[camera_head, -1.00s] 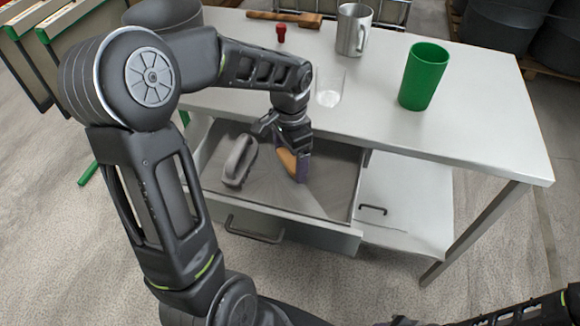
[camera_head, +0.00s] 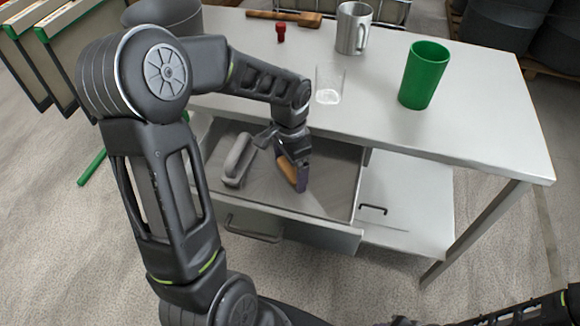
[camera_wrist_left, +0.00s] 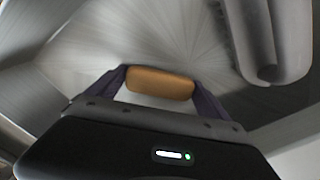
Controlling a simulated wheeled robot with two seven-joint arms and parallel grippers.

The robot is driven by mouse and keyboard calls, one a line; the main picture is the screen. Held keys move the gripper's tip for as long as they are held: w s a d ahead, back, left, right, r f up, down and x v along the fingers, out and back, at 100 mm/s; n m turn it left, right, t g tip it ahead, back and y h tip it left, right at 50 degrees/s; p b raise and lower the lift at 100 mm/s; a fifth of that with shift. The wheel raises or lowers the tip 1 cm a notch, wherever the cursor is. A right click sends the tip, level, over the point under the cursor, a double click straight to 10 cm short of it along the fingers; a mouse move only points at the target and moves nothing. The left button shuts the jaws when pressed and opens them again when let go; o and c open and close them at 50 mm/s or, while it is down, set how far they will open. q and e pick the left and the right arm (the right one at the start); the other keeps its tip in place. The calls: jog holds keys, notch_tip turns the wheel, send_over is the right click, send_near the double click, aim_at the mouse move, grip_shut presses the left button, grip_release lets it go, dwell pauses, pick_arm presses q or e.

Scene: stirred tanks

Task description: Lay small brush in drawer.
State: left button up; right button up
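The small brush (camera_head: 287,168) shows a tan wooden part. My left gripper (camera_head: 296,176) is shut on it inside the open drawer (camera_head: 335,190), at the middle right of the drawer. In the left wrist view, the brush (camera_wrist_left: 160,83) spans the gap between the two purple fingertips, with the drawer's grey floor beyond it. Its bristles are hidden, and I cannot tell whether it touches the floor. Of my right arm, only dark parts show at the bottom right edge; its fingers cannot be made out.
A grey handled tool (camera_head: 238,160) lies in the drawer's left part. A wooden-handled tool (camera_head: 284,17) lies at the back.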

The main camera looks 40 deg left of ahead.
aim_at(290, 169)
pick_arm(q)
jog(key=shift+o, duration=0.8)
notch_tip(290, 169, up, 12)
jog(key=p, duration=0.1)
jog(key=shift+r, duration=0.25)
jog(key=shift+f, duration=0.1)
